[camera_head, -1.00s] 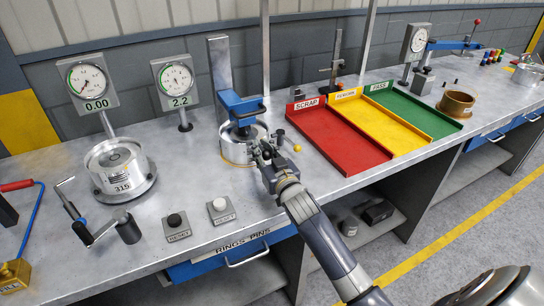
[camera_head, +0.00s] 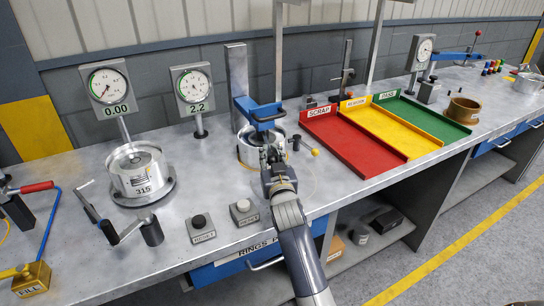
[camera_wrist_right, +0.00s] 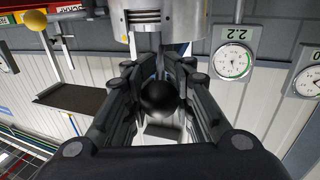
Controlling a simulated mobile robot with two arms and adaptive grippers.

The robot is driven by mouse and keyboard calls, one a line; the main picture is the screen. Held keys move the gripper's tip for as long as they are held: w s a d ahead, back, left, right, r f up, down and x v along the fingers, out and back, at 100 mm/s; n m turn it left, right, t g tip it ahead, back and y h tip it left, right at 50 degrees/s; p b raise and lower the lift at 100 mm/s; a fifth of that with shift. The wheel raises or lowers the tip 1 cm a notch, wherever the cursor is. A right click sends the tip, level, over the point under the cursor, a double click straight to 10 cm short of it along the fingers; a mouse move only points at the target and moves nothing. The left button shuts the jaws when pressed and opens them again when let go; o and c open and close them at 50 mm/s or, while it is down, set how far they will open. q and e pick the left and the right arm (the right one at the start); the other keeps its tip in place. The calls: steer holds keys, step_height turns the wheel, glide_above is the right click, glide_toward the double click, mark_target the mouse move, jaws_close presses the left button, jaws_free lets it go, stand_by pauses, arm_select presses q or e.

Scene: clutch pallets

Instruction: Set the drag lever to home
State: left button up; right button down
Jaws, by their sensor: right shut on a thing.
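A metal drum fixture (camera_head: 246,154) with a blue clamp arm (camera_head: 262,112) above it stands on the bench. My right gripper (camera_head: 268,152) is at its front side. In the right wrist view, the gripper (camera_wrist_right: 160,95) is shut on a round black knob (camera_wrist_right: 158,98), with a finger on each side. A short lever with a yellow ball (camera_head: 315,152) sticks out right of the gripper; the ball also shows in the wrist view (camera_wrist_right: 36,21). My left gripper is not in view.
Red (camera_head: 352,150), yellow (camera_head: 400,137) and green (camera_head: 440,125) trays lie to the right. Two dials (camera_head: 108,86) (camera_head: 193,88) stand to the left, above a drum marked 315 (camera_head: 140,175). Two push buttons (camera_head: 200,228) (camera_head: 243,211) sit near the bench's front edge.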

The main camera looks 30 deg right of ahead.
steer(key=c, duration=1.7)
jaws_free()
steer(key=shift+a, duration=0.3)
steer(key=shift+w+a+r, duration=0.1)
steer(key=shift+a, duration=0.05)
steer(key=shift+d, duration=0.2)
